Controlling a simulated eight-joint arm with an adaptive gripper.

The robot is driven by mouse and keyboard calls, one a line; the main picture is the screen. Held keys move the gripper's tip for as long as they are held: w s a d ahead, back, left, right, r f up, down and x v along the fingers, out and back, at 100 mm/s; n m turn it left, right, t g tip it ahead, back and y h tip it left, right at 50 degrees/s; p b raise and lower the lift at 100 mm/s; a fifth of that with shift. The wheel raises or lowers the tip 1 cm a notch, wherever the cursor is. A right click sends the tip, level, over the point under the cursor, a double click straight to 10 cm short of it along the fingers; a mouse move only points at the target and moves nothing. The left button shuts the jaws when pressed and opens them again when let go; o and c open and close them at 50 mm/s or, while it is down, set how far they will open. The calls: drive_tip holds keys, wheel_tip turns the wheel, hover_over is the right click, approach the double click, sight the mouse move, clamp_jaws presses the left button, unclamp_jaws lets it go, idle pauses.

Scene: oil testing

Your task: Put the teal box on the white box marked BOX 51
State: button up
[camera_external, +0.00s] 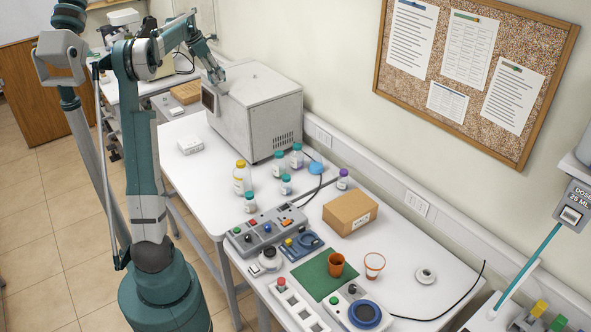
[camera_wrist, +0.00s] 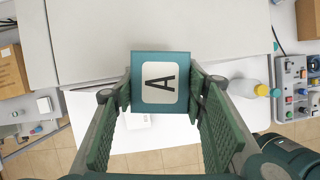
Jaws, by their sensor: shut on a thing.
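In the external view my gripper (camera_external: 213,74) is raised at the back, by the large grey-white machine; I cannot make out the teal box there. A small white box (camera_external: 190,145) lies on the table, left of and in front of the machine. A white box (camera_wrist: 137,121) also shows below the teal box in the wrist view, partly hidden by it. Its marking is not readable.
The large machine (camera_external: 258,108) stands close beside my gripper. Several bottles, one with a yellow cap (camera_external: 241,179), stand in front of it. A cardboard box (camera_external: 350,212), a control box (camera_external: 266,228) and cups are nearer. The table around the white box is clear.

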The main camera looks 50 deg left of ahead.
drive_tip(key=s+a+n, duration=0.2)
drive_tip(key=s+a, duration=1.1)
drive_tip(key=s, duration=0.3)
wheel_tip(320, 180, down, 26)
drive_tip(key=shift+w+d+y, duration=0.2)
drive_tip(key=shift+d+y, duration=0.05)
drive_tip(key=shift+y, duration=0.15)
drive_tip(key=shift+f, duration=0.2)
approach(192, 140)
drive_tip(key=shift+w+f, duration=0.55)
drive_tip(key=shift+w, duration=0.3)
drive_tip(key=shift+f+p, duration=0.35)
drive_tip(key=shift+f, duration=1.5)
drive_tip(key=shift+f, duration=0.15)
